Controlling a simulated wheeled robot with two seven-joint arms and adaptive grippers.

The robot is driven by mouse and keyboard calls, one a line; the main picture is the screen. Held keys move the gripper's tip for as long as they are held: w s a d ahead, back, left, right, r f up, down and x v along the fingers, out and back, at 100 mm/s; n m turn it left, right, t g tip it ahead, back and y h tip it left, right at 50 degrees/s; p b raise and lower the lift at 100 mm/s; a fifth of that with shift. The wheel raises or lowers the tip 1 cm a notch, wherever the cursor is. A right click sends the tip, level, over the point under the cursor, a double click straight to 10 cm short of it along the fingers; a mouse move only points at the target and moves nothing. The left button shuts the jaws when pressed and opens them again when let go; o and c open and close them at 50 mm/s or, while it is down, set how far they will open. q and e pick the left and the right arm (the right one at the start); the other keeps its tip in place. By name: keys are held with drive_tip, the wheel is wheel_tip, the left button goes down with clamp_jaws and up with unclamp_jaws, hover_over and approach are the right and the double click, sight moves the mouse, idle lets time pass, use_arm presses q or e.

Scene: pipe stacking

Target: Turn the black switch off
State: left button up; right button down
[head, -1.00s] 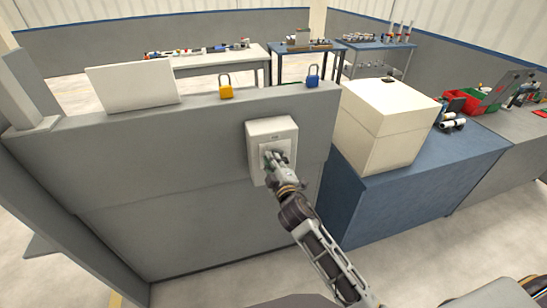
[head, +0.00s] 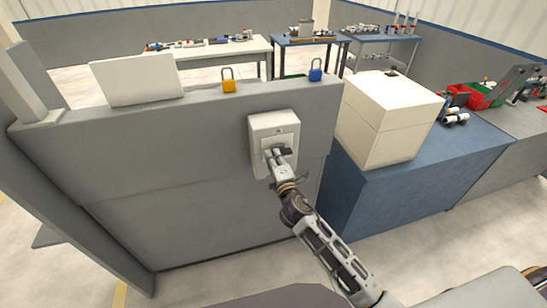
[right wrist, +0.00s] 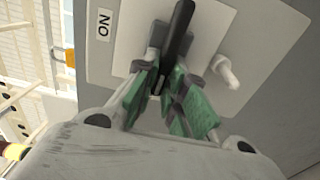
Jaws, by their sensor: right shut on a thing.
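The black switch (head: 284,151) is a dark lever on a pale wall-mounted switch box (head: 261,122). In the right wrist view the lever (right wrist: 179,28) stands out from the plate, with an "ON" label (right wrist: 104,24) to its left. My right gripper (head: 282,158) is at the front of the box. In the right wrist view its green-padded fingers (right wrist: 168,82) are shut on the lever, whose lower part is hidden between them. My left gripper is not in view.
A small white peg (right wrist: 226,72) sticks out beside the lever. A yellow padlock (head: 228,85), a blue padlock (head: 315,74) and a white panel (head: 138,80) are on top of the grey wall (head: 160,150). A cream box (head: 385,125) stands on the blue bench to the right.

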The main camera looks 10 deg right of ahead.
drive_tip(key=shift+f, duration=0.1)
drive_tip(key=c, duration=1.5)
unclamp_jaws()
drive_tip(key=shift+s+d, duration=0.2)
drive_tip(key=shift+s, duration=5.8)
drive_tip(key=shift+m, duration=0.3)
